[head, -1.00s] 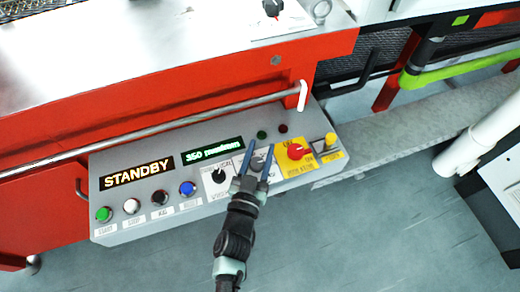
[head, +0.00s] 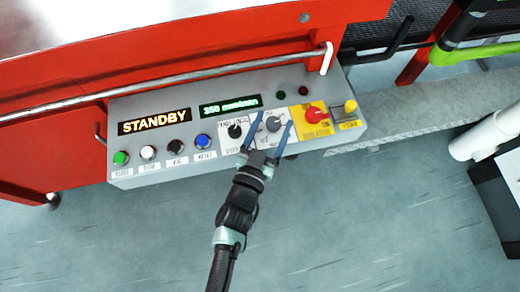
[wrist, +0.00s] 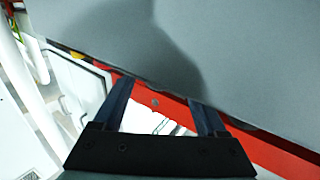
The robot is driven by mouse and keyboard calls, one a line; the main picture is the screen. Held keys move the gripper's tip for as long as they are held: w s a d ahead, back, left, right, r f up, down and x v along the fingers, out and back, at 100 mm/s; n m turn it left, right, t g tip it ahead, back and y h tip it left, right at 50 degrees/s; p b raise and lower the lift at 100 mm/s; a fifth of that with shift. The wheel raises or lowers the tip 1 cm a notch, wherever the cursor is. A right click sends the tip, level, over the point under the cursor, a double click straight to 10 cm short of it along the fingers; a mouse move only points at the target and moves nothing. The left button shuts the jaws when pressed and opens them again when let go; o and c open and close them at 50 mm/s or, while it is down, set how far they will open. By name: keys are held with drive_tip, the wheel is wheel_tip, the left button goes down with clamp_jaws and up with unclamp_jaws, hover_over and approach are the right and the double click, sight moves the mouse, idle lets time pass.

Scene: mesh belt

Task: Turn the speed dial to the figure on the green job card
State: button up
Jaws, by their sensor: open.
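A grey control box carries a white plate with two dials, a black one (head: 235,131) on the left and a grey one (head: 272,123) on the right. The wrist view shows the empty fingers (wrist: 160,92) spread near a plain grey surface. I do not see a green job card.
A green-lit display (head: 230,105) reads about 350, and an amber one (head: 154,121) reads STANDBY. A red switch (head: 316,114) and yellow knob (head: 351,106) sit to the right. Several push buttons (head: 202,140) line the lower left. A metal rail (head: 200,92) runs behind the box.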

drive_tip(key=v, duration=0.9)
drive_tip(key=shift+r, duration=0.1)
wheel_tip(320, 180, up, 13)
drive_tip(key=n+t+y, duration=0.2)
drive_tip(key=t, duration=0.1)
hover_over(280, 123)
drive_tip(key=w+r+n+t+y, duration=0.1)
drive_tip(key=w+r, duration=0.2)
drive_tip(key=r, duration=0.6)
drive_tip(key=w+r+n+t+y, duration=0.1)
drive_tip(key=w+r, duration=0.1)
drive_tip(key=r, duration=0.7)
drive_tip(key=s+a+r+t, duration=0.15)
drive_tip(key=s+r, duration=0.25)
drive_tip(key=r, duration=0.7)
drive_tip(key=s+r+t+y, duration=0.15)
drive_tip(key=s+r, duration=0.25)
drive_tip(key=r, duration=0.7)
drive_tip(key=s+r+t+h, duration=0.15)
drive_tip(key=s+r, duration=0.35)
drive_tip(key=r, duration=0.5)
wheel_tip(280, 123, up, 17)
drive_tip(key=w+y+p, duration=0.1)
drive_tip(key=p, duration=1.7)
drive_tip(key=shift+r+m, duration=0.25)
drive_tip(key=shift+m, duration=0.15)
